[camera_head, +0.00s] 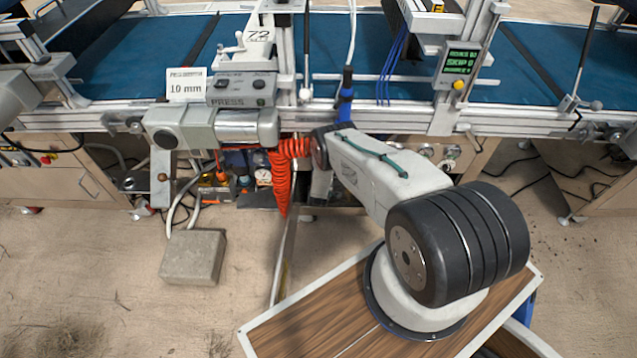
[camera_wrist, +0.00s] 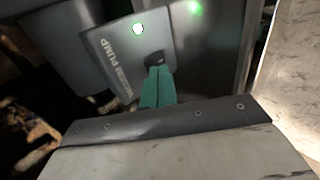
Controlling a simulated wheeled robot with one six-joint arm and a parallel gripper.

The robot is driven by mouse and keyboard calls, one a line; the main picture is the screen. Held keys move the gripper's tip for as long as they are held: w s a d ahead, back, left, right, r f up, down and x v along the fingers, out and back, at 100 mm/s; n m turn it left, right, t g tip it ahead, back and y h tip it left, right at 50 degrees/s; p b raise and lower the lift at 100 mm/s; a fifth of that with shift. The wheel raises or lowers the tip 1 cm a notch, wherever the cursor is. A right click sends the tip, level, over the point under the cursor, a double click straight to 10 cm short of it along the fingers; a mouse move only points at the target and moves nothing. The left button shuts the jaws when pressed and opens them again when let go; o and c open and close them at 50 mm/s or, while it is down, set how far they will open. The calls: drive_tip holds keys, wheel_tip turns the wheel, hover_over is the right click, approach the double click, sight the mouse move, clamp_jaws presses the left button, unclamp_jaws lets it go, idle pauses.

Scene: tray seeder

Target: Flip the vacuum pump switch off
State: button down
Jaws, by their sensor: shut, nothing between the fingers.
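In the wrist view, a grey panel (camera_wrist: 115,62) carries the words VACUUM PUMP, tilted in the picture. A small green lamp (camera_wrist: 138,29) glows near its top. The black pump switch (camera_wrist: 154,58) is at the panel's right side. My gripper (camera_wrist: 158,73) has teal fingers, shut and empty, with tips right at the switch's lower edge. They overlap the switch in the picture; I cannot tell if they touch it. The switch's position is too small and partly covered to read. In the head view, my gripper and the pump panel are hidden below the conveyor.
In the head view, the blue conveyor (camera_head: 340,40) crosses the top with a metal rail. A coiled orange hose (camera_head: 283,178) hangs beside my arm. A PRESS box (camera_head: 242,88) and a small display (camera_head: 461,62) sit on the machine. A second green light (camera_wrist: 195,8) glows behind the panel.

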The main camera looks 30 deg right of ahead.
drive_tip(key=shift+w+d, duration=0.1)
drive_tip(key=shift+d, duration=0.1)
drive_tip(key=shift+w+d+r+g, duration=0.2)
drive_tip(key=shift+w+g, duration=0.1)
drive_tip(key=shift+s+a+f, duration=0.1)
drive_tip(key=shift+r, duration=0.75)
